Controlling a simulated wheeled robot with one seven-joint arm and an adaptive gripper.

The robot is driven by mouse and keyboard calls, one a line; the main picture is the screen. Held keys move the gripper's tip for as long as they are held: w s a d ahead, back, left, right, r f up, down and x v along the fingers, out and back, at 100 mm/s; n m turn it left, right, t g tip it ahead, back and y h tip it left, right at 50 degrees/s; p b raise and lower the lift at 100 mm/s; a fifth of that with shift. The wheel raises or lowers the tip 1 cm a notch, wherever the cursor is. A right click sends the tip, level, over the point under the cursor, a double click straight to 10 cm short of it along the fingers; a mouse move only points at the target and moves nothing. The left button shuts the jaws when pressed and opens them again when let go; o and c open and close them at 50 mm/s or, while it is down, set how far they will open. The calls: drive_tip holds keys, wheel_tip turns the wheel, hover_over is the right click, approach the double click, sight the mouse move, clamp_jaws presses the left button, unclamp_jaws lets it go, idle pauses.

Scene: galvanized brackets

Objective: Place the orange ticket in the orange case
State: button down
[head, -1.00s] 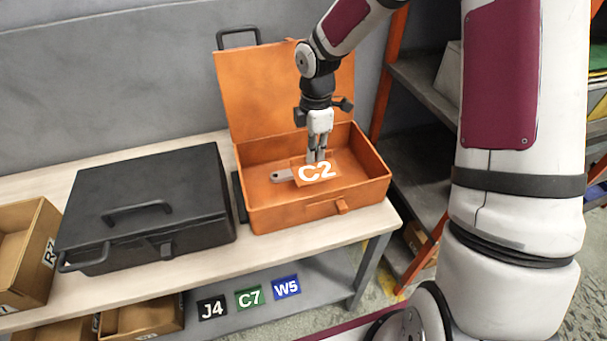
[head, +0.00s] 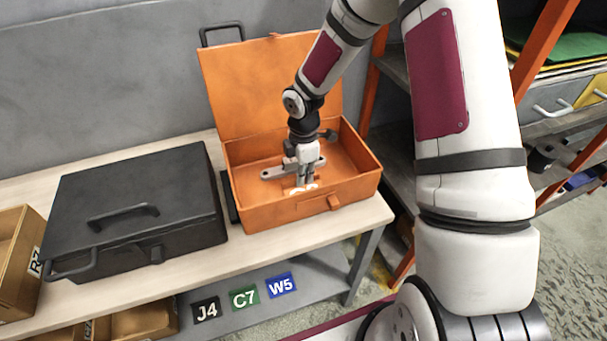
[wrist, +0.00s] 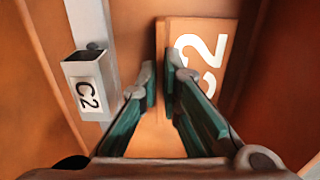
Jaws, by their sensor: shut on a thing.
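The orange case (head: 268,217) stands open on the bench with its lid up at the back. My gripper (head: 304,186) is down inside it, near the front wall. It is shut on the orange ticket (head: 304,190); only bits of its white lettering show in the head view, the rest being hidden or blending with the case. In the wrist view the ticket (wrist: 220,34), marked C2, sits between my fingertips (wrist: 159,80). Whether it touches the case floor I cannot tell. A grey metal bracket (head: 276,172) lies in the case behind the ticket, with a C2 label (wrist: 88,95).
A closed black case (head: 130,200) stands left of the orange one. Black, green and blue tickets (head: 244,298) marked J4, C7 and W5 lie on the lower shelf (head: 325,285). A cardboard bin (head: 20,262) stands at far left. Orange-framed shelving (head: 550,50) is at the right.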

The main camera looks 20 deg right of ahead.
drive_tip(key=shift+f, duration=0.15)
drive_tip(key=c, duration=1.8)
unclamp_jaws()
wheel_tip(320, 180, up, 12)
drive_tip(key=s+d+r+m+t+h, duration=0.1)
drive_tip(key=s+r+m+t+h, duration=0.1)
drive_tip(key=s+r+m, duration=0.85)
drive_tip(key=shift+s+a+r+m+t+y, duration=0.35)
drive_tip(key=shift+s+r+m, duration=1.15)
drive_tip(key=shift+s, duration=1.35)
drive_tip(key=shift+s+a+r+m+t+y, duration=0.15)
drive_tip(key=shift+s+r+m+t+y, duration=0.25)
drive_tip(key=shift+s+r+m, duration=1.3)
drive_tip(key=shift+s+a+r+m+t+y, duration=0.4)
drive_tip(key=shift+s+r, duration=1.55)
drive_tip(key=shift+s, duration=2.05)
drive_tip(key=shift+d, duration=0.15)
